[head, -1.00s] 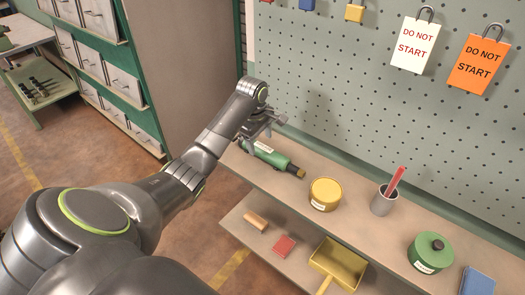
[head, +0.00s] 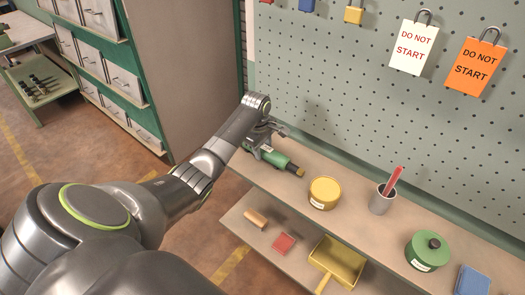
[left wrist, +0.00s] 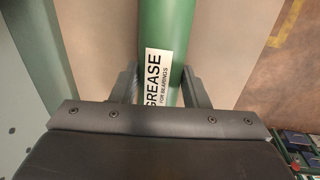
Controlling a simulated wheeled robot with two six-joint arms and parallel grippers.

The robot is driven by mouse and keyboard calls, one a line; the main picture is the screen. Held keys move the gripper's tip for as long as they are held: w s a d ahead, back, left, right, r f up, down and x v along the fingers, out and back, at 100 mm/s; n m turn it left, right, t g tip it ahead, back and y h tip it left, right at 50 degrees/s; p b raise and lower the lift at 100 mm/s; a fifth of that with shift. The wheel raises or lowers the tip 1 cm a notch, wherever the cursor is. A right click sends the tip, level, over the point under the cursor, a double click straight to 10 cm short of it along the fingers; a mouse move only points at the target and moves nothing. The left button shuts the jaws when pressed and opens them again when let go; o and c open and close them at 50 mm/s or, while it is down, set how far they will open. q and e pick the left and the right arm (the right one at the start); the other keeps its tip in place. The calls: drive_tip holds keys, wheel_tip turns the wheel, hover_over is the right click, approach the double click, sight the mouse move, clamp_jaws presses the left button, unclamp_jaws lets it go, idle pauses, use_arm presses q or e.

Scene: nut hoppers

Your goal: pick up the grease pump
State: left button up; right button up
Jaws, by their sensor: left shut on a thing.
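The grease pump is a green cylinder (head: 272,157) with a dark and brass-coloured end, lying at the left end of the upper shelf in the head view. In the left wrist view the grease pump (left wrist: 166,30) runs between the two fingers, with a white label reading GREASE FOR BEARINGS. My left gripper (head: 262,142) is over the pump, and its fingers are shut on the body, one on each side, as the left wrist view (left wrist: 160,85) shows. The far end of the pump is hidden behind the gripper. My right gripper is not in view.
On the upper shelf (head: 300,166) stand a yellow tin (head: 325,191), a grey cup (head: 381,203) with a red stick, a green lidded pot (head: 428,250) and a blue item (head: 474,280). A yellow dustpan (head: 338,262) lies on the lower shelf. The pegboard (head: 340,90) rises close behind.

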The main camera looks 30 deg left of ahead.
sight(263, 147)
use_arm(q)
clamp_jaws()
drive_tip(key=shift+r, duration=0.1)
wheel_tip(263, 147, up, 10)
drive_tip(key=shift+f+b, duration=0.1)
drive_tip(key=shift+b, duration=0.9)
drive_tip(key=shift+o, duration=1.6)
unclamp_jaws()
clamp_jaws()
